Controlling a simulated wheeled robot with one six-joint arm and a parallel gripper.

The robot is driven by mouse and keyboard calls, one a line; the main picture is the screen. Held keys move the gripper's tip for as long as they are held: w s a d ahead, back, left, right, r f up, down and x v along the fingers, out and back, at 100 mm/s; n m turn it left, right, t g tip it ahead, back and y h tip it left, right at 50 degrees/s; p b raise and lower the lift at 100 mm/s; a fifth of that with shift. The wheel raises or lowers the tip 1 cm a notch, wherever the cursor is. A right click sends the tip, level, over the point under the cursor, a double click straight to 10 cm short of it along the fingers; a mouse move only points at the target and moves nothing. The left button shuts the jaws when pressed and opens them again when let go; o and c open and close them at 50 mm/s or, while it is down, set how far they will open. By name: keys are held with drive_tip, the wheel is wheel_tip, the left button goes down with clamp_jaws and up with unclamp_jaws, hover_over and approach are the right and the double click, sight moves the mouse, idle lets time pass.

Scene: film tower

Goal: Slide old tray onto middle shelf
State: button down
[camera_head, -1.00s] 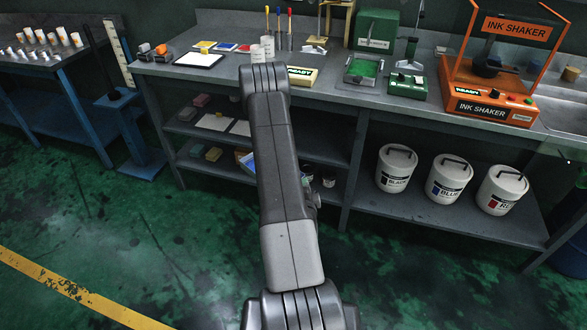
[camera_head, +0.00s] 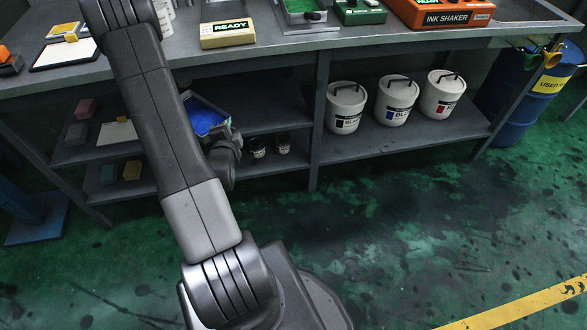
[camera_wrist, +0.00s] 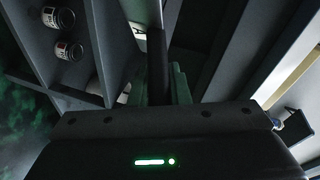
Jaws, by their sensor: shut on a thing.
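The tray (camera_head: 190,100) has a dark rim and a bright blue inside. In the head view it is partly behind my arm, at the height of the middle shelf (camera_head: 280,112) under the workbench. My gripper (camera_wrist: 158,88) is shut on the tray's near edge. In the wrist view a dark upright strip between the fingers looks like the tray (camera_wrist: 157,55) seen edge-on. In the head view my wrist hides the tray's near corner. I cannot tell whether the tray touches the shelf.
Two small labelled cans (camera_head: 257,148) stand on the lower shelf beneath. Boxes (camera_head: 85,108) and a white sheet (camera_head: 117,132) lie on the middle shelf at left. A bench leg (camera_head: 318,125) divides off the bay of white buckets (camera_head: 345,107). The shelf right of the tray is clear.

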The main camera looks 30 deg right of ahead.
drive_tip(key=s+d+f+m+g+h+b, duration=0.3)
drive_tip(key=s+d+f+m+h+b, duration=0.1)
drive_tip(key=s+d+b, duration=0.35)
drive_tip(key=s+d+f+m+g+h+b, duration=0.3)
drive_tip(key=s+d+m+h+b, duration=0.1)
drive_tip(key=s+d+b, duration=0.3)
drive_tip(key=p, duration=0.4)
hover_over(282, 123)
drive_tip(key=shift+w+d+f, duration=0.1)
drive_tip(key=shift+w+f, duration=0.05)
drive_tip(key=shift+f, duration=2.15)
drive_tip(key=c, duration=1.3)
unclamp_jaws()
